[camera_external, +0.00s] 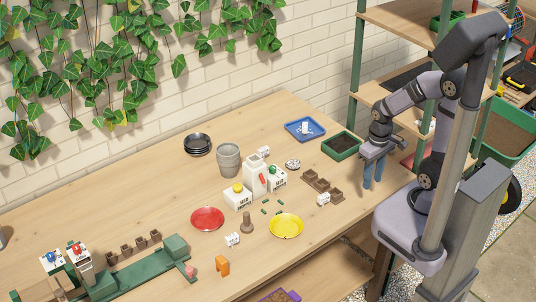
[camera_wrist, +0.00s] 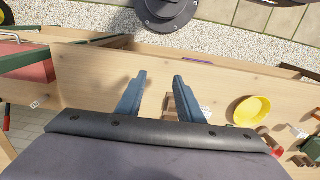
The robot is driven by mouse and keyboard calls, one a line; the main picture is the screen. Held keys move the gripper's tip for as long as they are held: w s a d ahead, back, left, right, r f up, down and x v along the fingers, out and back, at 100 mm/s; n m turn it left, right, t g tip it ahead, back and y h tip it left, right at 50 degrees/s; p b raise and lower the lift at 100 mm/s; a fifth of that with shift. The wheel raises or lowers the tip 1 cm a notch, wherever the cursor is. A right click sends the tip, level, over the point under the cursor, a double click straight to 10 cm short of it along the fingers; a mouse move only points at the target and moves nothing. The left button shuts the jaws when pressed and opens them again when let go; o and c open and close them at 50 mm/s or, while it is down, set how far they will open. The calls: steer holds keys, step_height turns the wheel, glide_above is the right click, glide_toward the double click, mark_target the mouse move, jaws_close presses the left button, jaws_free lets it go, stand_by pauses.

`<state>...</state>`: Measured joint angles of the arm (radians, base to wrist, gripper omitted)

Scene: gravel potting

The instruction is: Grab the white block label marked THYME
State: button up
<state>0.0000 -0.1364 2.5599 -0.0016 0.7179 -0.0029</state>
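Several small white blocks with dark marks lie on the wooden table. One is beside the brown peat pots (camera_external: 323,199), one is in front of the red plate (camera_external: 233,239), and one is at the back near the white boxes (camera_external: 264,152). A white piece stands in the blue tray (camera_external: 305,128). The lettering is too small to tell which block reads THYME. In the wrist view a small white block (camera_wrist: 205,109) shows just right of my fingers. My gripper (camera_external: 373,178) points down by the table's right edge. In the wrist view its blue fingers (camera_wrist: 160,82) are apart and empty.
The yellow plate (camera_external: 286,226), red plate (camera_external: 208,218), grey pot (camera_external: 229,160) and green planter tray (camera_external: 341,146) stand on the table. Brown peat pots (camera_external: 316,182) lie left of my gripper. A shelf unit (camera_external: 357,60) rises behind my arm.

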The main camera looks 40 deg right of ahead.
mark_target(329, 194)
steer(key=shift+o, duration=0.5)
steer(key=shift+f, duration=0.1)
